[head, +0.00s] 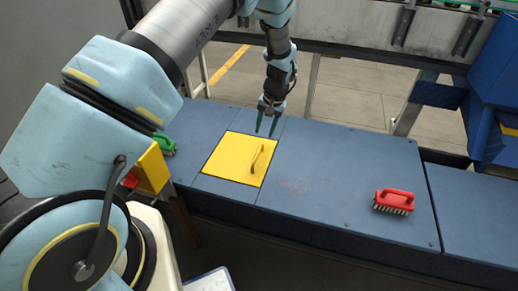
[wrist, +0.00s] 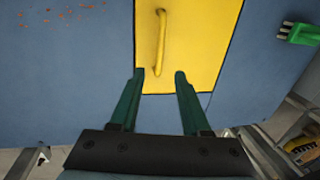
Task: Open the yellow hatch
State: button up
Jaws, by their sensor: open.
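The yellow hatch (head: 226,159) is a square panel lying shut, flush in the blue bench top. Its yellow handle (head: 257,158) stands up near the hatch's right side. In the wrist view the hatch (wrist: 200,45) is ahead of the fingers, with the handle (wrist: 161,38) pointing toward the gap between them. My gripper (head: 266,132) is above the far right corner area of the hatch, its two dark green fingers pointing down. It also shows in the wrist view (wrist: 159,74), open and empty, with the handle's near end close to the left fingertip. I cannot tell its exact height.
A red brush (head: 394,201) lies on the right part of the blue bench (head: 330,180). A green brush (head: 164,144) is at the bench's left end, partly behind my arm. A metal rail frame (head: 310,85) stands behind.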

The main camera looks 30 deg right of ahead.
aim_at(258, 152)
jog(key=f, duration=0.3)
jog(key=w+a+f+p, duration=0.1)
jog(key=f, duration=0.6)
jog(key=shift+w+a+p, duration=0.15)
jog(key=shift+a+p, duration=0.1)
jog(key=shift+p, duration=0.1)
grip_shut()
jog(key=shift+r, duration=0.1)
dwell(0.8)
